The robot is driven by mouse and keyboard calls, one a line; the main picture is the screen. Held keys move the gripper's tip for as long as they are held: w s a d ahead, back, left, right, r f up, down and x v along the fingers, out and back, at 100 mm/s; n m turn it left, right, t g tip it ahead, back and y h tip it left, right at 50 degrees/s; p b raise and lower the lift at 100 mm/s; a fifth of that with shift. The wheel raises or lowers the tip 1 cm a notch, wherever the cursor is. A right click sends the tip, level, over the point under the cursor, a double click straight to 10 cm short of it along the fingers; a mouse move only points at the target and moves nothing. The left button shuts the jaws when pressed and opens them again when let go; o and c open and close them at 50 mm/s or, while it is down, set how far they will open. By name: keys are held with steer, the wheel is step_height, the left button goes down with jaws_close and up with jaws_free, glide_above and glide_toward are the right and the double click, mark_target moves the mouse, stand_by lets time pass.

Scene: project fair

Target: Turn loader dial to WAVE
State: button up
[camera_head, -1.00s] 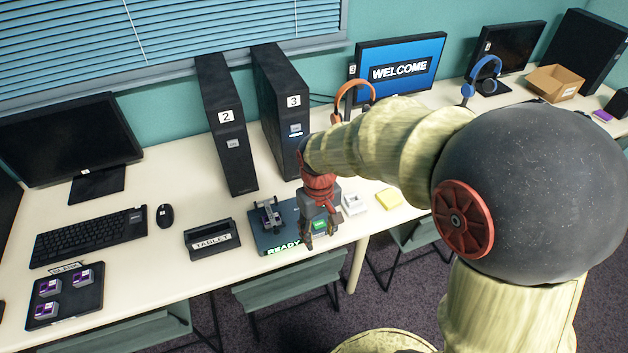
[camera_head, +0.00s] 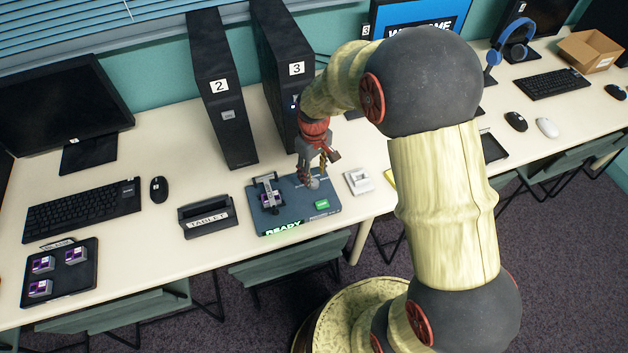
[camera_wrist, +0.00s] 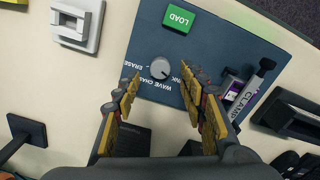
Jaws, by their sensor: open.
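The loader (camera_head: 275,222) is a flat blue-grey box on the table with a lit READY sign on its front edge. Its grey round dial (camera_wrist: 160,68) shows between my fingertips in the wrist view, with ERASE, WAVE, CHASE and a partly hidden label around it. In the head view the dial (camera_head: 313,184) is just below the fingers. My gripper (camera_wrist: 160,84) is open, with a finger on either side of the dial; I cannot tell whether they touch it. It also shows over the loader in the head view (camera_head: 316,178). The dial's exact pointing is too small to tell.
On the loader are a green LOAD button (camera_wrist: 180,18) and a clamp (camera_wrist: 245,85) with a purple chip. A white switch-like box (camera_head: 358,181) stands right of the loader. The TABLET stand (camera_head: 209,218) is to the left. Towers 2 (camera_head: 222,110) and 3 (camera_head: 288,60) stand behind.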

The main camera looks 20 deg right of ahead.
mark_target(314, 182)
step_height(314, 182, down, 4)
steer(key=shift+r+b, duration=0.1)
steer(key=shift+b, duration=0.45)
steer(key=shift+c, duration=1)
jaws_close()
